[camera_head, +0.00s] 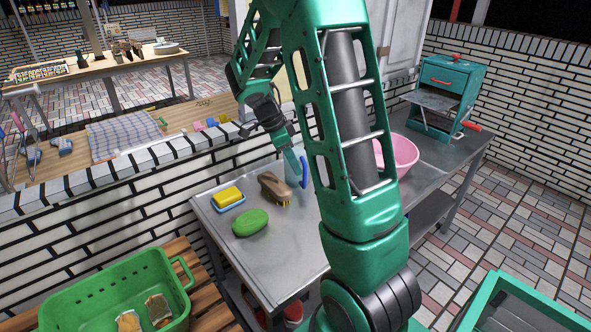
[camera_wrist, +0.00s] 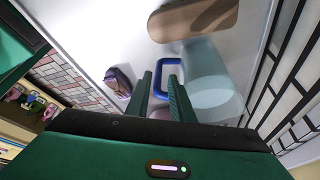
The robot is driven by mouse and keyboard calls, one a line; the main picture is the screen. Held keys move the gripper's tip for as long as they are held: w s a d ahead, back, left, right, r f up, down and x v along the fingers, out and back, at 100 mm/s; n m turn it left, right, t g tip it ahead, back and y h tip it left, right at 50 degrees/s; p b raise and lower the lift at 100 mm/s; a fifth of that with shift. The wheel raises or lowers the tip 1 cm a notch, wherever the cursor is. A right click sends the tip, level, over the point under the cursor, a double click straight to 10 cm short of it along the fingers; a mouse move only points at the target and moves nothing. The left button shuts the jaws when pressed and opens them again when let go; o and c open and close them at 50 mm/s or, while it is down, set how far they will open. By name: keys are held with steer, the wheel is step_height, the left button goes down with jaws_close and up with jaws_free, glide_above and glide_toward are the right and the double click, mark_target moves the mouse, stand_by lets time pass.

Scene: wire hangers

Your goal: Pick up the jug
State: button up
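The jug is pale, see-through glass with a blue handle. In the head view, its blue handle (camera_head: 304,171) shows beside my gripper (camera_head: 291,156) above the metal table; my arm hides part of the area. In the wrist view, the clear body (camera_wrist: 212,88) is right of the fingers and the blue handle (camera_wrist: 168,42) is a loop at the fingertips. My gripper (camera_wrist: 160,80) has its two fingers apart, with part of the handle showing in the gap. I cannot tell whether the fingers touch it.
On the metal table (camera_head: 300,245), a brown brush (camera_head: 275,188), a yellow sponge (camera_head: 228,195) in a blue dish and a green oval thing (camera_head: 250,222) are near the jug. A pink bowl (camera_head: 403,150) is to the right. A tiled wall (camera_wrist: 290,85) runs close beside the jug.

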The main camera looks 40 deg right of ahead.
steer(key=shift+x, duration=3.35)
jaws_close()
